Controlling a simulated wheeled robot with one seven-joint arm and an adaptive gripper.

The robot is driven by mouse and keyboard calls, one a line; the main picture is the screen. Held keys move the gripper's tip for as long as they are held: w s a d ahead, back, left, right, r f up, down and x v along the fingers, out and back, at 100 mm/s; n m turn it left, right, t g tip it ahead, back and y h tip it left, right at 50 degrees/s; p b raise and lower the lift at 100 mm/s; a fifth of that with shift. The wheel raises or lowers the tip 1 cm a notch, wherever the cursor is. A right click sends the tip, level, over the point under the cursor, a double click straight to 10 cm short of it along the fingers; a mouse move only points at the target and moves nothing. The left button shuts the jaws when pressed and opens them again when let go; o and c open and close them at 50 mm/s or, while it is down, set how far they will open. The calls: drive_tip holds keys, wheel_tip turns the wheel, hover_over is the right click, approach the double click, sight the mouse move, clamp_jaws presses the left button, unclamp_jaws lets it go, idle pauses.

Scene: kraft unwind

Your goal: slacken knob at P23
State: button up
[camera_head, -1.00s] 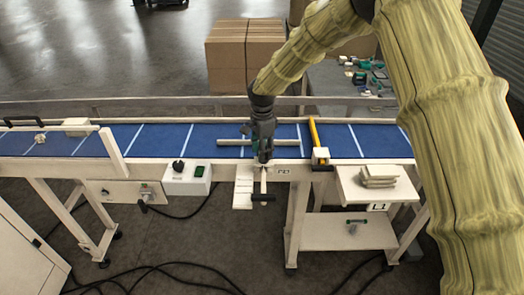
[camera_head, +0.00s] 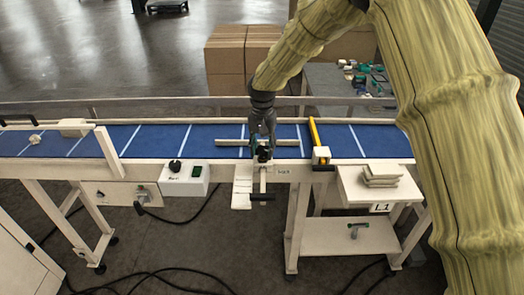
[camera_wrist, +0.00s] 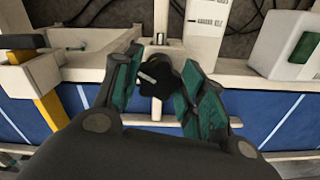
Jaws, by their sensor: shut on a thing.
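A black lobed knob (camera_wrist: 158,80) with a pale bar-shaped mark sits at the conveyor's front rail, beside a small label (camera_head: 284,171) too small to read surely. My gripper (camera_head: 263,152) reaches down to it from above. In the wrist view, the green-padded fingers of my gripper (camera_wrist: 160,84) stand on either side of the knob and are shut on it. Part of the knob's rim is hidden by the fingers. A pale crossbar (camera_head: 232,142) lies over the blue belt behind the knob, and a pale rod with a black end (camera_head: 262,197) hangs below it.
A yellow-handled bar (camera_head: 314,132) stands right of my gripper. A control box (camera_head: 186,178) with a black dial and green button is left. A shelf with stacked pale pieces (camera_head: 380,176) is at right. Cartons (camera_head: 226,60) stand behind the conveyor. Cables cross the floor.

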sight(264, 150)
drive_tip(key=n, duration=0.6)
drive_tip(key=shift+w+d+r+b, duration=0.1)
drive_tip(key=shift+d+b, duration=0.05)
drive_tip(key=shift+b, duration=0.25)
drive_tip(key=n, duration=0.4)
drive_tip(key=shift+d, duration=0.1)
drive_tip(key=shift+n, duration=0.6)
drive_tip(key=shift+s+f, duration=0.2)
drive_tip(key=shift+f, duration=0.1)
drive_tip(key=o, duration=1.1)
drive_tip(key=shift+w, duration=0.1)
drive_tip(key=shift+r, duration=0.2)
wheel_tip(264, 150, up, 12)
drive_tip(key=shift+f, duration=0.1)
